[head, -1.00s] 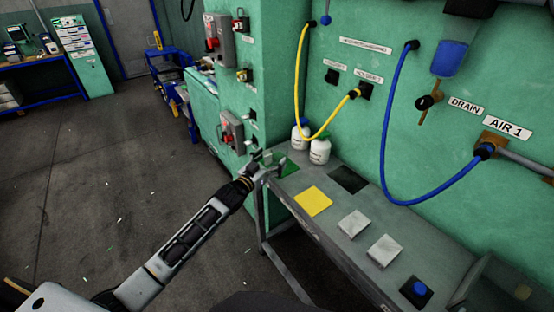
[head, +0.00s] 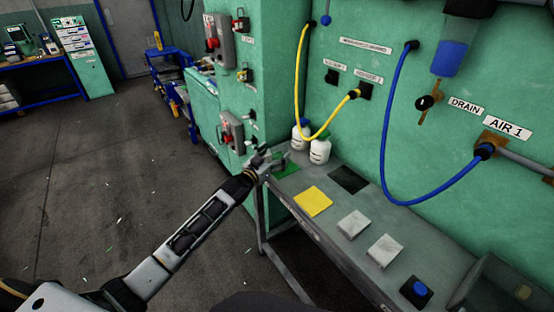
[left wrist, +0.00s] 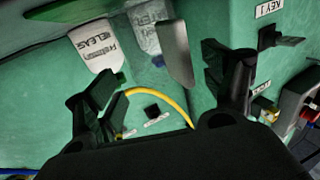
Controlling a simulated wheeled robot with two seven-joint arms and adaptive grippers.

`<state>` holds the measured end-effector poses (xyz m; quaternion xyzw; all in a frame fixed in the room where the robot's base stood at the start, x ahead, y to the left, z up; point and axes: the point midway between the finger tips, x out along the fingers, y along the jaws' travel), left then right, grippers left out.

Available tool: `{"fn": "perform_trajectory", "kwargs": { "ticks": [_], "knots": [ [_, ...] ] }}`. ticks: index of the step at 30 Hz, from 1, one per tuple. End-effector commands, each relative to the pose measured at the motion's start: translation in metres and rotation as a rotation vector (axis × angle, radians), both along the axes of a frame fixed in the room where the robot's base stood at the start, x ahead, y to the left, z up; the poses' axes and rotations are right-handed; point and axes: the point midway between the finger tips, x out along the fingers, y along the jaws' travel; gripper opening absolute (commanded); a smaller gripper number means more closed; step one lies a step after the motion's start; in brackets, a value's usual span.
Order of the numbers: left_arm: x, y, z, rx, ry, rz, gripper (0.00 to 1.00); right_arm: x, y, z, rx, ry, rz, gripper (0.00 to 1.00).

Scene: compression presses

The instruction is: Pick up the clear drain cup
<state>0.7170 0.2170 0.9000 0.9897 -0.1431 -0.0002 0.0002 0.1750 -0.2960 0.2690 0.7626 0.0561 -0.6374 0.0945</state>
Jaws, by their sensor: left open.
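A see-through, greyish shape (left wrist: 176,52), which looks like the clear drain cup, stands between the spread fingers of my left gripper (left wrist: 165,72) in the left wrist view. A bottle behind it looks pale and faded through it. I cannot tell whether the fingers touch it. In the head view my left gripper (head: 280,160) is at the far left end of the grey bench, over the green square (head: 289,172). The cup cannot be made out there. My right gripper is not in view.
Two white bottles (head: 319,151) stand just beyond my left gripper. Yellow and blue hoses (head: 386,150) hang along the green wall.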

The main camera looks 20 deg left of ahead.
Motion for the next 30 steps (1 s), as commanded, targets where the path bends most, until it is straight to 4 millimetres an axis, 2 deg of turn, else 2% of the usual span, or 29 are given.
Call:
{"fn": "perform_trajectory", "kwargs": {
  "ticks": [11, 27, 28, 30],
  "knots": [
    [0.023, -0.006, 0.001, 0.0, 0.0, 0.0, 0.83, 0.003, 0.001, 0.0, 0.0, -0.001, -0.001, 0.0],
    [0.025, -0.007, 0.001, 0.0, 0.0, 0.0, 0.83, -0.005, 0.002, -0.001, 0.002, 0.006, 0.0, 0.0],
    [0.025, -0.007, 0.001, 0.0, 0.0, 0.0, 0.81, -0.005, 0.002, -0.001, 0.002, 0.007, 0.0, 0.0],
    [0.025, -0.007, 0.001, 0.0, 0.0, 0.0, 0.72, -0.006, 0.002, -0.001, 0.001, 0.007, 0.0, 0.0]
  ]
}}
